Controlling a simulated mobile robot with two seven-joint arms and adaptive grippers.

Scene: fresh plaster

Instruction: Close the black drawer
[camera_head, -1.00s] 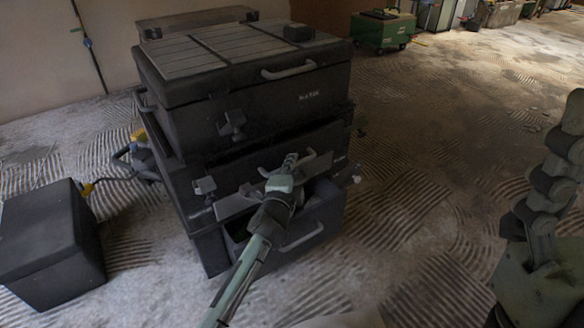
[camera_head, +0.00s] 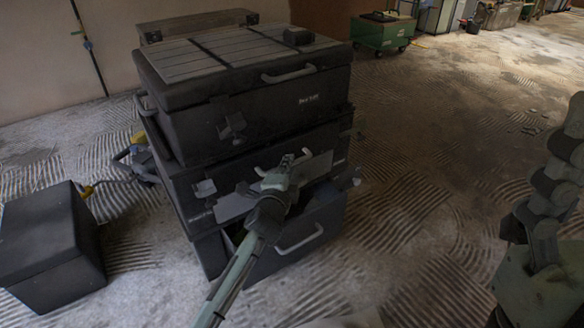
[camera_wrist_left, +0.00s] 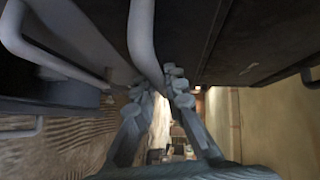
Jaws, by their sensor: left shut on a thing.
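The black drawer (camera_head: 325,218) is the lowest part of a black tool chest stack and stands partly out, with a grey bar handle (camera_head: 300,239) on its front. My left gripper (camera_head: 284,168) is in front of the stack, above that drawer. In the left wrist view my left gripper (camera_wrist_left: 160,85) is shut on a grey curved handle (camera_wrist_left: 144,40), which runs between its fingers. Which part of the stack this handle belongs to is hard to tell. Another grey handle (camera_wrist_left: 50,62) shows left of it. My right gripper is out of view.
The chest's large upper box (camera_head: 265,120) stands above. A separate black box (camera_head: 48,245) is on the rough floor at left, near a yellow-and-dark tool (camera_head: 140,158). A green cart (camera_head: 382,32) stands far back. The floor right of the stack is clear.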

